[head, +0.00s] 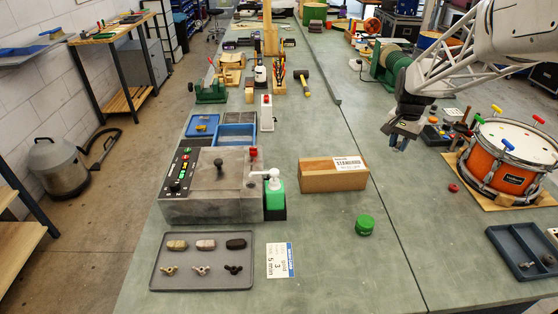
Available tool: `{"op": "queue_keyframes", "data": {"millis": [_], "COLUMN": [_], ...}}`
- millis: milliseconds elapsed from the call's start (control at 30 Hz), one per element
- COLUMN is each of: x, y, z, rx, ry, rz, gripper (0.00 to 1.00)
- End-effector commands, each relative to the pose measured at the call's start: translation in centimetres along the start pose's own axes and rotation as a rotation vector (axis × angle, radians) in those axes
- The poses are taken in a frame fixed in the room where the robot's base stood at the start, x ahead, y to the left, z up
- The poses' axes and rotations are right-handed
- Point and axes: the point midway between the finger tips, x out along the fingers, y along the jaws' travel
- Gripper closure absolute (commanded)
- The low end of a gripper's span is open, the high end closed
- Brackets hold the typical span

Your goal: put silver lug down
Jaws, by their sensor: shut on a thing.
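A grey tray (156,282) at the front left holds a row of three oval pieces: a tan one (177,245), a pale greyish one (205,244) and a black one (236,243). Below them lie three wing-shaped pieces: brass (169,270), pale (201,270) and black (233,269).
A grey control box (212,208), a green pump bottle (274,195) and a cardboard box (333,175) stand mid-bench. A green jar (364,225) is nearer. A dark compartment tray (502,256) lies front right. The bench front between jar and dark tray is clear.

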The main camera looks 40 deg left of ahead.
Motion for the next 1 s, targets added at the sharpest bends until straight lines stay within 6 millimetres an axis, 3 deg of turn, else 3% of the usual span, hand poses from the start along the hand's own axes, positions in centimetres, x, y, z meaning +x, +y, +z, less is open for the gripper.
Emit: {"op": "queue_keyframes", "data": {"millis": [33,467,1000], "x": [0.1,0.5,1.6], "y": [-1.9,-16.1,-33.3], "z": [0.1,2.0,8.3], "rx": [-0.035,-0.314,-0.654], "ry": [-0.001,-0.001,0.0], "rz": [0.0,0.0,0.0], "gripper": [1.0,1.0,1.0]}}
